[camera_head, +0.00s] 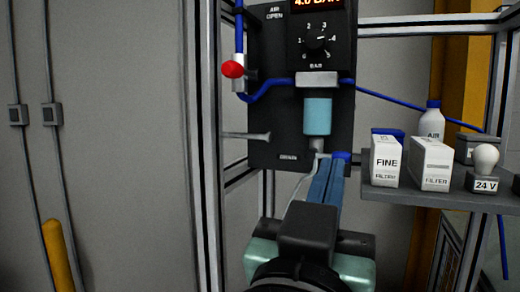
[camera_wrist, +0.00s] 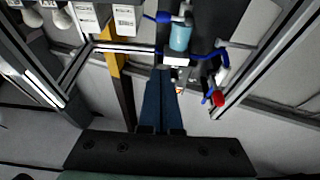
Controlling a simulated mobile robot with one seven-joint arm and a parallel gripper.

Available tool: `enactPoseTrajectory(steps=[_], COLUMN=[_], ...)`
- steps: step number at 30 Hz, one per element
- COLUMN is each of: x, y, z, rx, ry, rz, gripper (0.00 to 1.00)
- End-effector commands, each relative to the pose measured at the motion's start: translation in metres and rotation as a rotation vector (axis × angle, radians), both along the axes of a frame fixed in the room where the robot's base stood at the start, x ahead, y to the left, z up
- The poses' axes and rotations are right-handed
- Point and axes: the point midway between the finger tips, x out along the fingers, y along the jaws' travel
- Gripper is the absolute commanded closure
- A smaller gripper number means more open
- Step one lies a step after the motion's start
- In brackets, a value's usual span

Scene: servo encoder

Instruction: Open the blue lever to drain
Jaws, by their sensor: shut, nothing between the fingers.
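The blue lever (camera_head: 341,156) shows at the drain fitting (camera_head: 317,146) under the light-blue bowl (camera_head: 317,116), on the black panel. In the wrist view, where the panel appears upside down, the blue lever (camera_wrist: 161,17) sticks out to the left beside the bowl (camera_wrist: 180,38). My gripper (camera_head: 326,160) has long blue fingers that are shut and empty. In the head view its tips overlap the area just below the drain fitting and the lever's left edge. In the wrist view my gripper's tips (camera_wrist: 162,71) stand apart from the lever in the picture. Contact cannot be told.
A red knob (camera_head: 232,69) and blue hoses are left of the bowl. A shelf (camera_head: 430,191) at right carries a FINE filter box (camera_head: 386,160), another filter box (camera_head: 430,163), a bottle (camera_head: 432,120) and a 24 V lamp (camera_head: 485,168). A metal post (camera_head: 207,150) stands at left.

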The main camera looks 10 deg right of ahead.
Motion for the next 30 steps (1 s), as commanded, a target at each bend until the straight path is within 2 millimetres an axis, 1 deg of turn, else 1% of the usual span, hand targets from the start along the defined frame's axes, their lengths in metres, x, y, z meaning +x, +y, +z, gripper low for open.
enactPoseTrajectory(steps=[7, 11, 14, 24, 25, 27, 30], x=[0.001, 0.009, 0.021, 0.076, 0.080, 0.084, 0.090], y=[0.000, -0.006, -0.016, -0.056, -0.058, -0.060, -0.064], z=[0.001, 0.007, 0.014, 0.040, 0.037, 0.022, 0.012], rx=[0.000, -0.002, -0.001, 0.000, 0.000, 0.000, 0.000], ry=[-0.001, 0.000, 0.001, 0.001, 0.003, 0.005, 0.003], rz=[0.002, 0.001, 0.000, 0.001, 0.002, 0.003, 0.005], gripper=[1.00, 1.00, 1.00, 1.00, 1.00, 1.00, 1.00])
